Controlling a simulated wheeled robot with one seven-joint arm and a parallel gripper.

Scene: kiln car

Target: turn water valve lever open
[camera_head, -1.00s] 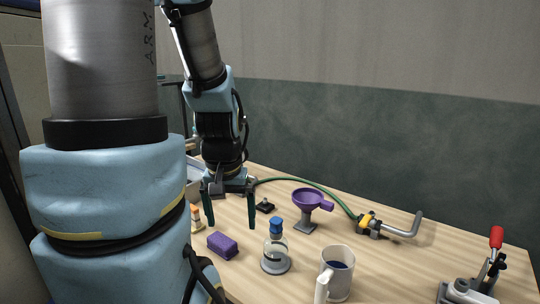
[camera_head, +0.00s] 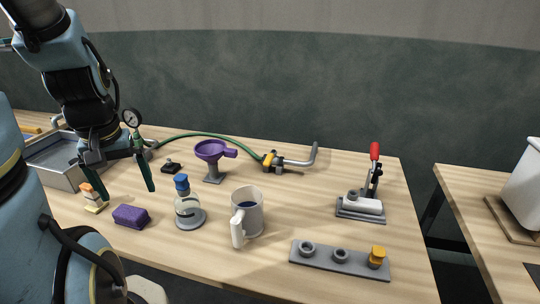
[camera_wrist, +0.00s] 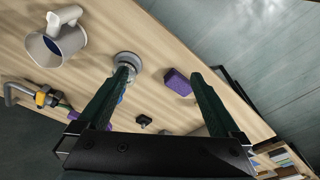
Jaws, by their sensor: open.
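The water valve (camera_head: 272,160) is at the back of the table in the head view. It has a yellow part, a bent grey pipe pointing right and a green hose (camera_head: 205,135) running left. The yellow part may be its lever; I cannot tell its setting. The valve also shows at the left edge of the wrist view (camera_wrist: 41,98). My gripper (camera_head: 121,182) is open and empty, hanging fingers-down above the left part of the table, well left of the valve. In the wrist view my gripper (camera_wrist: 160,78) has its fingers wide apart with nothing between the tips.
A purple funnel on a stand (camera_head: 212,152) stands between my gripper and the valve. A blue-capped bottle (camera_head: 187,204), a mug (camera_head: 247,212) and a purple block (camera_head: 131,216) stand nearer. A red-handled clamp (camera_head: 372,180) and a grey rack (camera_head: 335,262) are right. A metal tray (camera_head: 55,170) is left.

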